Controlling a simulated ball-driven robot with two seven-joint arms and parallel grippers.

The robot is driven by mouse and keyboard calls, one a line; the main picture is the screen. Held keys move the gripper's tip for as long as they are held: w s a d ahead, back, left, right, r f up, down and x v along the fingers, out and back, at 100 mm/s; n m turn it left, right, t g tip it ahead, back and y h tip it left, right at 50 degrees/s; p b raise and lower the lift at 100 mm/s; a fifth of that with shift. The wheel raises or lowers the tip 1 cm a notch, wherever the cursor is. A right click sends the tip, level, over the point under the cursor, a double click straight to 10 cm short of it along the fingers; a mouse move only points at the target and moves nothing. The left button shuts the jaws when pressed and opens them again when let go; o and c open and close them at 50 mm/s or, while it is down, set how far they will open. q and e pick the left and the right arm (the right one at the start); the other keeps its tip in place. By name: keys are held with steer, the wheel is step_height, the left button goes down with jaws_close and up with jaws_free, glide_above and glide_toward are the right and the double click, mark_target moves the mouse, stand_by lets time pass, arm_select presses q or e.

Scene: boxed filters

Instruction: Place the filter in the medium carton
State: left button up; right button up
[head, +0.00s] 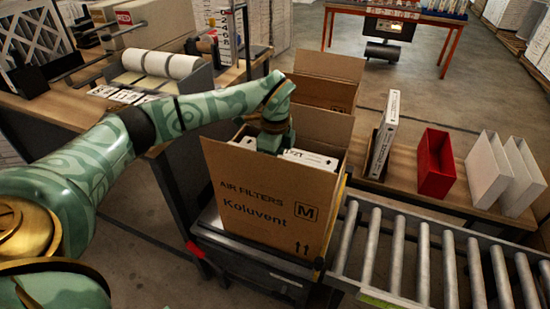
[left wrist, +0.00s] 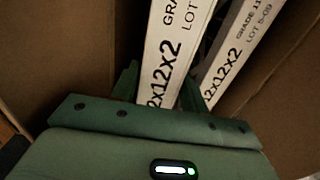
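The medium carton (head: 255,205), an open brown box marked M, stands upright on a dark platform at the head of the roller conveyor. My left gripper (head: 272,138) reaches down into its open top. In the left wrist view, my left gripper (left wrist: 158,95) has one finger on each side of a white-edged filter (left wrist: 168,50) printed 2x12x2 and looks shut on it. A second white filter (left wrist: 238,50) stands beside it on the right, inside the carton; white filter edges (head: 310,158) also show in the head view. My right gripper is out of view.
Another open M carton (head: 325,92) stands behind. The roller conveyor (head: 420,265) runs right and looks empty. Raised carton flaps surround my left wrist.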

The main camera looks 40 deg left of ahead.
arm_select(q)
steer(key=shift+o, duration=1.1)
steer(key=shift+r, duration=0.3)
step_height(320, 180, up, 13)
steer(key=p, duration=0.4)
steer(key=shift+f, duration=0.15)
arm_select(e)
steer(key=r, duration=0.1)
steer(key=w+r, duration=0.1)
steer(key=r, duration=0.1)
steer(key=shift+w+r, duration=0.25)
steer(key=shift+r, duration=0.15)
